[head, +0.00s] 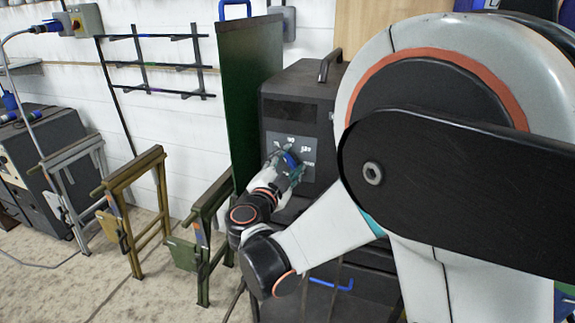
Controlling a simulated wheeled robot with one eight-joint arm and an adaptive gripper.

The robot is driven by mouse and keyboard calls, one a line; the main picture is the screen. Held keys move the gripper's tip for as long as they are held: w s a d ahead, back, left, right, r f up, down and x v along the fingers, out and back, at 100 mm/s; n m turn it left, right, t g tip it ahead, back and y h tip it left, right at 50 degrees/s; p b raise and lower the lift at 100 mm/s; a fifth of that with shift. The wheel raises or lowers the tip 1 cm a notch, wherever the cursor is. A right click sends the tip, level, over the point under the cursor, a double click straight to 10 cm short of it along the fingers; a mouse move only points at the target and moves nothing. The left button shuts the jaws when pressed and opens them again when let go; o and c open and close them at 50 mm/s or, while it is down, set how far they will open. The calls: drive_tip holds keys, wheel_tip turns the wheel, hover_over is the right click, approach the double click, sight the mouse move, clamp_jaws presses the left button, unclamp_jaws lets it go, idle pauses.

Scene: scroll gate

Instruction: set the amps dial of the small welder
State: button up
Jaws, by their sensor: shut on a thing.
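A dark grey welder (288,110) with a handle on top stands right of centre, behind my arm. Its front has a lighter control panel (312,146) with small white markings. My gripper (296,160) is at this panel, shut on a dial there. The dial itself is hidden behind the fingers, so its setting cannot be read. A second grey machine (42,150) stands at the far left. The picture does not settle which of the two is the small welder.
A tall dark green panel (247,95) stands just left of the welder. Yellow (133,185), green (203,245) and grey (70,165) metal stands line the floor to the left. A black rack (155,65) hangs on the white wall. Bare floor (120,295) lies in front.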

drive_tip(key=shift+n, duration=0.8)
drive_tip(key=o, duration=1.1)
drive_tip(key=shift+a, duration=0.1)
drive_tip(key=v, duration=1.2)
